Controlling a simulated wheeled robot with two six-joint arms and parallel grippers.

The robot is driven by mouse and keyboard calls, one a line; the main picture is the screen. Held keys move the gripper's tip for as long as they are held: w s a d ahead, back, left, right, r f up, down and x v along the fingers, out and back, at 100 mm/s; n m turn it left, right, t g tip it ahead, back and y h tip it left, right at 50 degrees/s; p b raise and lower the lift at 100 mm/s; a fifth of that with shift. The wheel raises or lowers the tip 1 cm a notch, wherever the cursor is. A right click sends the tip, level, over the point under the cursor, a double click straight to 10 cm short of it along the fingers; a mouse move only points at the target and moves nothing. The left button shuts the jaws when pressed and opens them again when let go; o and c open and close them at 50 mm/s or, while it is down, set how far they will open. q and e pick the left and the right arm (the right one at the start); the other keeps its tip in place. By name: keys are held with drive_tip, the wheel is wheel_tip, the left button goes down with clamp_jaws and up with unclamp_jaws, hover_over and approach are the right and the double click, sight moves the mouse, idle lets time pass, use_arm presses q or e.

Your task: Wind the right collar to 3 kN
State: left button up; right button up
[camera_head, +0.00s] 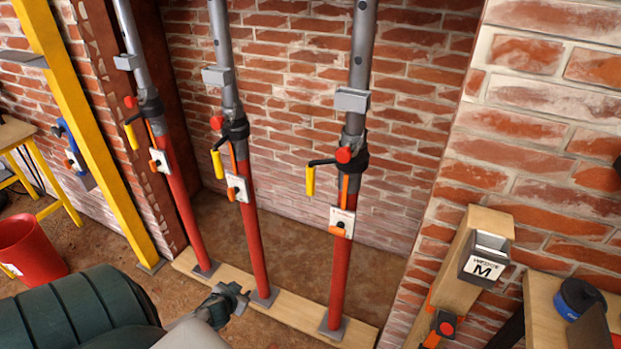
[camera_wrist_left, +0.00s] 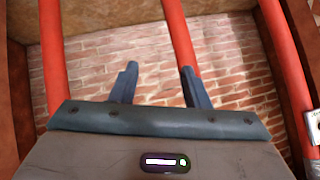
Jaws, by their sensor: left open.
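Three props with grey upper tubes and red lower tubes stand in the wall recess. The right prop (camera_head: 341,270) carries the right collar (camera_head: 354,160), which is black with a red knob (camera_head: 344,155) and a yellow-gripped handle (camera_head: 310,180) sticking out to the left. A white plate with an orange part (camera_head: 341,222) sits below it; any reading is too small to read. My left gripper (camera_head: 238,297) is low near the middle prop's foot, well below and left of the right collar. It is open and empty, and its two fingers (camera_wrist_left: 158,75) also show in the left wrist view.
The middle prop (camera_head: 250,220) and left prop (camera_head: 183,210) have similar collars and handles. A wooden sole board (camera_head: 300,313) lies under the props. A timber post with a box marked M (camera_head: 487,258) stands at right, and a red bucket (camera_head: 30,248) at left.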

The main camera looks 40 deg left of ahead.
use_arm(q)
drive_tip(key=w+r+t+b, duration=0.1)
drive_tip(key=w+r+t, duration=0.1)
drive_tip(key=w+r, duration=0.45)
drive_tip(key=w+r+t, duration=0.2)
drive_tip(key=w+r, duration=0.1)
drive_tip(key=r, duration=0.7)
drive_tip(key=t+h+b, duration=0.1)
drive_tip(key=t+h, duration=0.2)
drive_tip(key=t, duration=0.3)
approach(308, 175)
drive_tip(key=w, duration=0.2)
drive_tip(key=shift+m, duration=0.4)
drive_tip(key=w+p, duration=0.1)
drive_tip(key=w, duration=0.1)
drive_tip(key=w+p, duration=0.1)
drive_tip(key=w, duration=0.2)
drive_tip(key=w+a+p, duration=0.1)
drive_tip(key=w, duration=0.1)
drive_tip(key=shift+w+r, duration=0.15)
drive_tip(key=shift+w, duration=0.15)
drive_tip(key=shift+w+h+p, duration=0.4)
drive_tip(key=shift+w+p, duration=0.1)
drive_tip(key=shift+w, duration=0.25)
use_arm(e)
drive_tip(key=shift+s+d+r, duration=0.1)
drive_tip(key=shift+s+r, duration=0.25)
drive_tip(key=shift+r, duration=0.25)
drive_tip(key=shift+w, duration=0.1)
